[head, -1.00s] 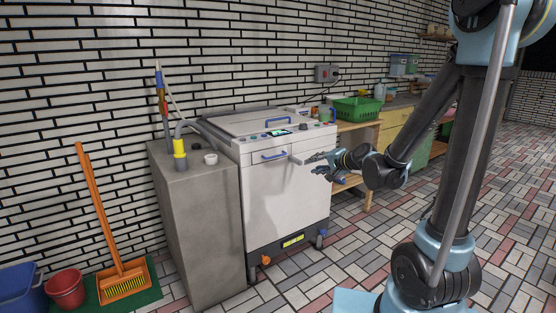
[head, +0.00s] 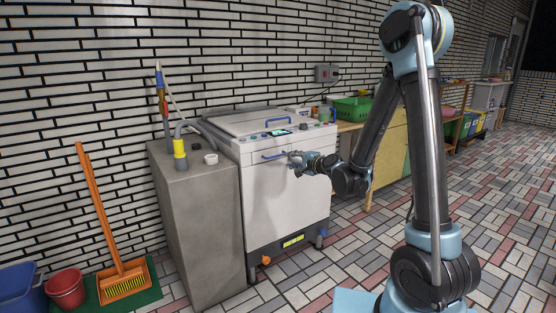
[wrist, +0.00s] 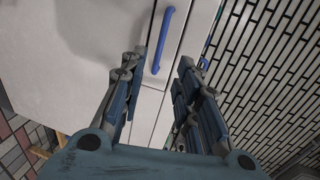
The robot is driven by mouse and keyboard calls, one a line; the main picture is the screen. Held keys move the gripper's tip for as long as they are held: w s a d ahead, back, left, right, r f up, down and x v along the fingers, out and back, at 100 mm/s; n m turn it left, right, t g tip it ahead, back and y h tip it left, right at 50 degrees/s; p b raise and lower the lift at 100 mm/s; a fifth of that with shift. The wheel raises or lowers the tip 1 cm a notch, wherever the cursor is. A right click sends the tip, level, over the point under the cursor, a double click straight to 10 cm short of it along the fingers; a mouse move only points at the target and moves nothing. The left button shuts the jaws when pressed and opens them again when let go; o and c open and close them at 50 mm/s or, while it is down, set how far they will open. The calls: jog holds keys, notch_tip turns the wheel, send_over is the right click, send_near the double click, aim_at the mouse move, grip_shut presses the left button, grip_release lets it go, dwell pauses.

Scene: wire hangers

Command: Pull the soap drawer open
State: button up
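The white machine (head: 290,200) has a soap drawer (head: 254,161) at the upper left of its front, with a blue bar handle (head: 273,156). The drawer front looks flush with the machine. In the wrist view the blue handle (wrist: 164,38) lies just beyond the fingertips, roughly between their lines. My gripper (head: 290,160) is at the right end of the handle, close to the machine front. In the wrist view my gripper (wrist: 163,66) is open, with a wide gap between the fingers and nothing held. I cannot tell whether a finger touches the handle.
A concrete block (head: 195,215) with pipes stands against the machine's left side. A second blue handle (head: 277,121) is on the machine's top. A green basket (head: 353,108) sits on a bench to the right. A broom (head: 108,225) and buckets stand far left. The floor in front is clear.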

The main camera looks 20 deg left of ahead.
aim_at(277, 156)
jog(key=x, duration=1.1)
jog(key=shift+w+a, duration=0.2)
jog(key=shift+a, duration=0.1)
